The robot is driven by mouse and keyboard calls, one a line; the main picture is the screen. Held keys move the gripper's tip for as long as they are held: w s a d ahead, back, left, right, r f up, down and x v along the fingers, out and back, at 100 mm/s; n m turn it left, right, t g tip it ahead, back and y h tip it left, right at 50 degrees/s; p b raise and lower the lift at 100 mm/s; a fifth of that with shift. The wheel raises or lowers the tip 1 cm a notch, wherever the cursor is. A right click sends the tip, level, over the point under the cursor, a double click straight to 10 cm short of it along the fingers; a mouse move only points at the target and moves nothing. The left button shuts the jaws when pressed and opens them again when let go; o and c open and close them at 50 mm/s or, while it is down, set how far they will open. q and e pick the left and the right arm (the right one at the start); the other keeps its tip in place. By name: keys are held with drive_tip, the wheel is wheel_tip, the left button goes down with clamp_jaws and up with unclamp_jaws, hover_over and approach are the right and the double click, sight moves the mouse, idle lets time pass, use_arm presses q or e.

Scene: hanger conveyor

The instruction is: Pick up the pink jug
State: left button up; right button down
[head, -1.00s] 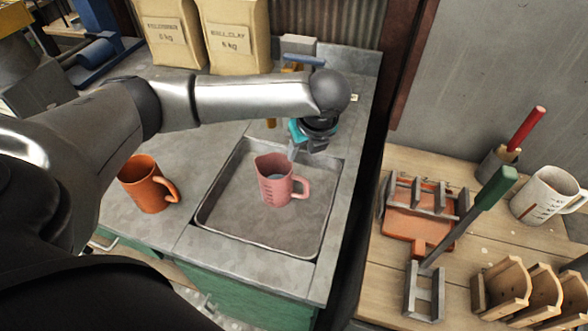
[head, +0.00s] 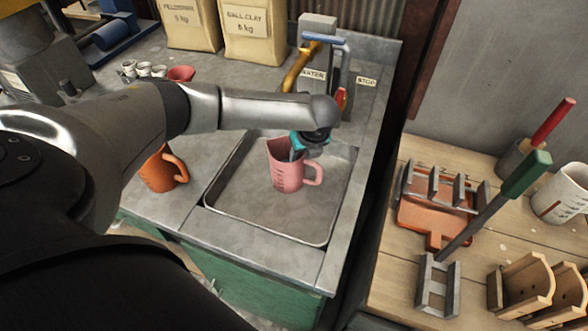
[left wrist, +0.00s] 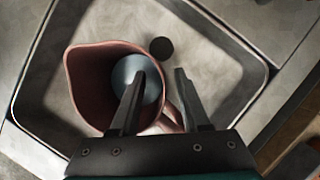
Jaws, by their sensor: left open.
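The pink jug (head: 287,172) stands upright in the shallow metal sink, its handle toward the right in the head view. In the left wrist view the pink jug (left wrist: 84,88) is seen from above, with a pale grey-blue round area inside it. My left gripper (head: 300,150) is at the jug's rim on the handle side. In the left wrist view my left gripper (left wrist: 160,78) is open, one finger over the jug's opening and the other outside it, with the wall near the handle between them. Contact cannot be told. My right gripper is not in view.
The sink (head: 240,222) has a raised rim; a dark drain (left wrist: 161,48) shows beside the jug. An orange jug (head: 163,172) stands left of the sink, partly behind my arm. A brass tap (head: 300,68) rises behind. A wooden bench (head: 385,285) with tools is at right.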

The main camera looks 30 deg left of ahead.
use_arm(q)
drive_tip(key=shift+x, duration=0.75)
drive_tip(key=shift+c, duration=0.2)
clamp_jaws()
drive_tip(key=shift+r, duration=0.1)
idle(0.5)
